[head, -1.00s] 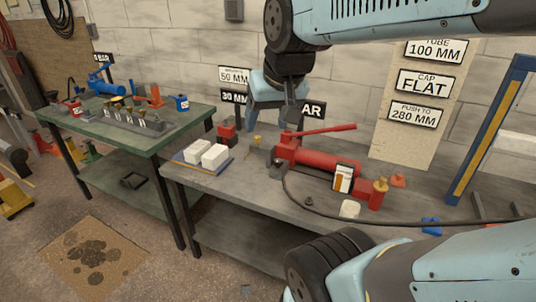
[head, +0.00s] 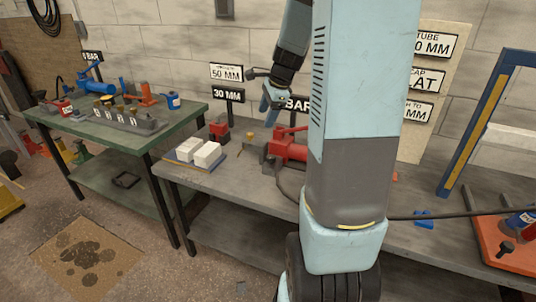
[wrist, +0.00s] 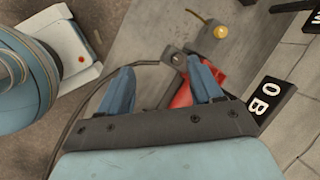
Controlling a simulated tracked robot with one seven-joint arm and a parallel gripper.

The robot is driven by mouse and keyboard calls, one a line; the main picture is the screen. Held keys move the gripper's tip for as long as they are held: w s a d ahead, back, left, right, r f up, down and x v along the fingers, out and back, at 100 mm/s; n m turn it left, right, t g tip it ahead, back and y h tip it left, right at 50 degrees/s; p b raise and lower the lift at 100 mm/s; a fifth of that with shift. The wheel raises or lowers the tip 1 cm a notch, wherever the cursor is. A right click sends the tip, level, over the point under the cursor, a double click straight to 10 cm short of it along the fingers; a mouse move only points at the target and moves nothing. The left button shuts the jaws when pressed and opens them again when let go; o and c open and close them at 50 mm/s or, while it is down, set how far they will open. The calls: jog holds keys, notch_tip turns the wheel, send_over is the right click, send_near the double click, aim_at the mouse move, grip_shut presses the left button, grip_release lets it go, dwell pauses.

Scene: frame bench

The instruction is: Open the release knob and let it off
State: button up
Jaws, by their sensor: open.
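The red hand pump (head: 287,148) lies on the grey bench, mostly hidden behind my arm in the head view. Part of its red body (wrist: 182,96) shows between and below my fingers in the wrist view. A small grey fitting with a dark round centre (wrist: 178,60) sits at the pump's near end; I cannot tell whether it is the release knob. My gripper (wrist: 163,72) is open and empty, its two blue fingers spread on either side of the pump end. In the head view my gripper (head: 271,108) hangs above the pump, apart from it.
A brass-topped piece (head: 250,138) stands left of the pump, and white blocks (head: 207,154) lie on a blue-edged board. A black hose (wrist: 95,84) curves beside the pump. Signs line the wall behind. A green bench (head: 60,128) stands at the left.

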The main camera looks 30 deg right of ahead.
aim_at(271, 156)
jog(key=w+d+f+m, duration=0.5)
jog(key=d+f+m, duration=0.3)
jog(key=d+f, duration=0.25)
jog(key=shift+y, duration=0.3)
jog(key=x, duration=1.4)
jog(key=shift+s+f, duration=0.25)
jog(key=shift+f, duration=0.15)
jog(key=c, duration=1.1)
